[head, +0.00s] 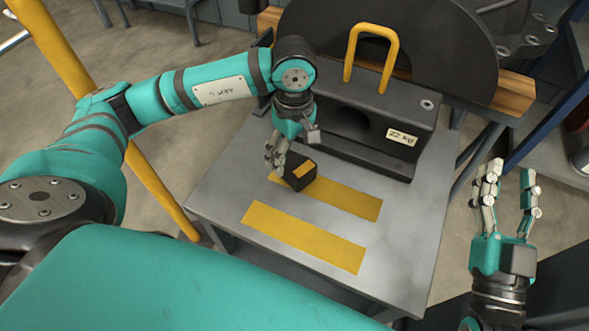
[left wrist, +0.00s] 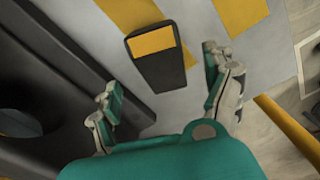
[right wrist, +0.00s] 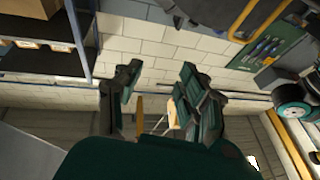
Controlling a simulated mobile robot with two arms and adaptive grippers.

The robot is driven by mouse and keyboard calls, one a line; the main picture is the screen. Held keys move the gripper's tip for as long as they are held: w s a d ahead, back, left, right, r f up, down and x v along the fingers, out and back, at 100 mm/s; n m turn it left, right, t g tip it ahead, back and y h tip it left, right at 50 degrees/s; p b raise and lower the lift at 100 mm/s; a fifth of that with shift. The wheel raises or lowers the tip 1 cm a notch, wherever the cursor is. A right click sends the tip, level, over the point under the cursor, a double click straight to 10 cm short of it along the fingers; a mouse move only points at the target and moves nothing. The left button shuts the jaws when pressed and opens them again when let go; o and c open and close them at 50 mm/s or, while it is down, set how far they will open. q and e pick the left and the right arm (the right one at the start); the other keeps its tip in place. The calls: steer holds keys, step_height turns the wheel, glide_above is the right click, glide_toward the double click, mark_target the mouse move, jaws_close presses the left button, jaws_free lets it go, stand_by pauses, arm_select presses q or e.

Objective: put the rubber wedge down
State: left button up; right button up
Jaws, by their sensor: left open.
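The rubber wedge (head: 299,173) is a small black block with a yellow patch on top. It rests on the grey metal table, at the left end of the farther yellow strip (head: 345,199). In the left wrist view the wedge (left wrist: 160,70) lies ahead of and between my spread fingers. My left gripper (head: 275,160) is open beside the wedge, with nothing between its fingers; whether a finger touches it I cannot tell. My right gripper (head: 511,178) is open and empty, raised off the table's right side. In the right wrist view its fingers (right wrist: 158,95) are apart.
A black casing half (head: 365,125) with a yellow handle (head: 372,45) and a "22 kg" label stands at the table's back. A second yellow strip (head: 303,236) lies nearer the front. The table's front area (head: 225,205) is clear. A yellow post (head: 160,190) stands at left.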

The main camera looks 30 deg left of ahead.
mark_target(295, 162)
arm_select(q)
steer(key=shift+f, duration=0.4)
step_height(295, 162, down, 4)
steer(key=shift+s+d+f+b, duration=0.1)
steer(key=shift+f+b, duration=0.1)
steer(key=shift+b, duration=0.75)
steer(key=shift+f, duration=0.15)
arm_select(e)
steer(key=s+r+t+y, duration=0.1)
steer(key=s+r+t, duration=0.3)
steer(key=r+t, duration=0.1)
steer(key=shift+s+d+r+y, duration=0.15)
steer(key=shift+s+r+y, duration=0.25)
steer(key=shift+r, duration=0.45)
arm_select(q)
steer(key=c, duration=1.7)
steer(key=shift+r, duration=0.2)
arm_select(e)
steer(key=shift+w, duration=0.1)
